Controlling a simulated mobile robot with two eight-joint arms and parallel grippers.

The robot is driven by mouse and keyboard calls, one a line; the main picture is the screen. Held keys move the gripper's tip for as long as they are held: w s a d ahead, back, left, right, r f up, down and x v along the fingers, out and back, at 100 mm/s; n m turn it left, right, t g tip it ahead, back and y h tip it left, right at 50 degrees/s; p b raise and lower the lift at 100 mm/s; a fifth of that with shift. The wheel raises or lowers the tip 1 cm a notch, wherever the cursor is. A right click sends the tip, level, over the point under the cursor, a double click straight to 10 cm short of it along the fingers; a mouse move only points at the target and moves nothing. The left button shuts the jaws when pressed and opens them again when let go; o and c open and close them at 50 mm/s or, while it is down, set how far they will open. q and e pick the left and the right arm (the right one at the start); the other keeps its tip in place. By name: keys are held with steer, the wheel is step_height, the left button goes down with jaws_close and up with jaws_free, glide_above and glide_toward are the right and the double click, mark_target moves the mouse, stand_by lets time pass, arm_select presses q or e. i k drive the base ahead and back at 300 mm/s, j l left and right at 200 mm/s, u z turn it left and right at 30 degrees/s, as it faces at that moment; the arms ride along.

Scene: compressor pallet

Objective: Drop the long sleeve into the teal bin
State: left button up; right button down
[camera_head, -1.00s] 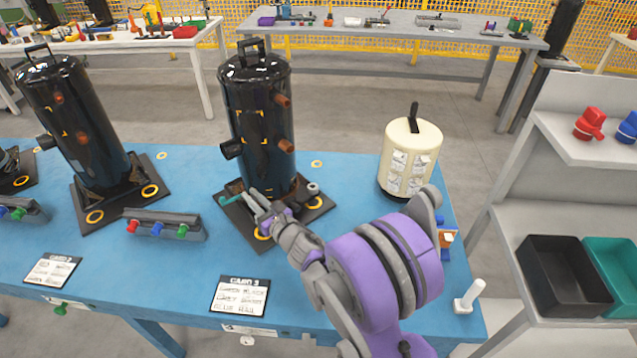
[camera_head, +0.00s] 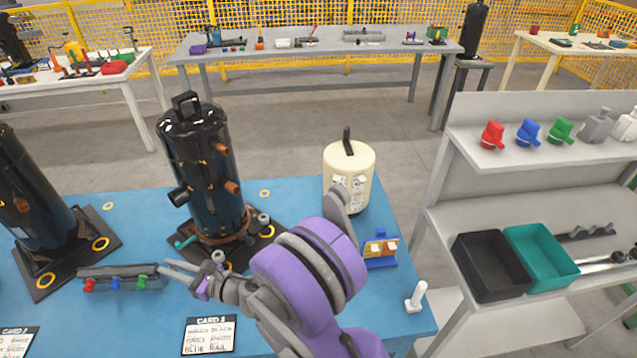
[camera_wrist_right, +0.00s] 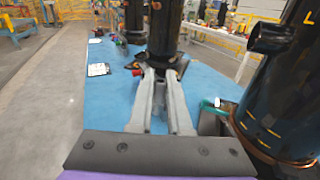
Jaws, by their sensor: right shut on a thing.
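The teal bin (camera_head: 555,281) stands empty on the lower shelf at the right, beside a black bin. My right gripper (camera_head: 172,271) is over the blue table, just in front of the compressor pallet and well left of the teal bin. Its two grey fingers (camera_wrist_right: 160,76) reach forward, close together, in the right wrist view. They are shut on the long sleeve, which I can hardly make out between them. My left gripper is in neither view.
The tall black compressor (camera_head: 205,170) stands right behind my gripper. A cream canister (camera_head: 348,182), a small blue holder (camera_head: 380,252) and a white post (camera_head: 416,296) lie between it and the shelf. The black bin (camera_head: 490,288) adjoins the teal one.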

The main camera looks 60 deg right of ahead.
mark_target(535, 268)
steer(key=z, duration=1.35)
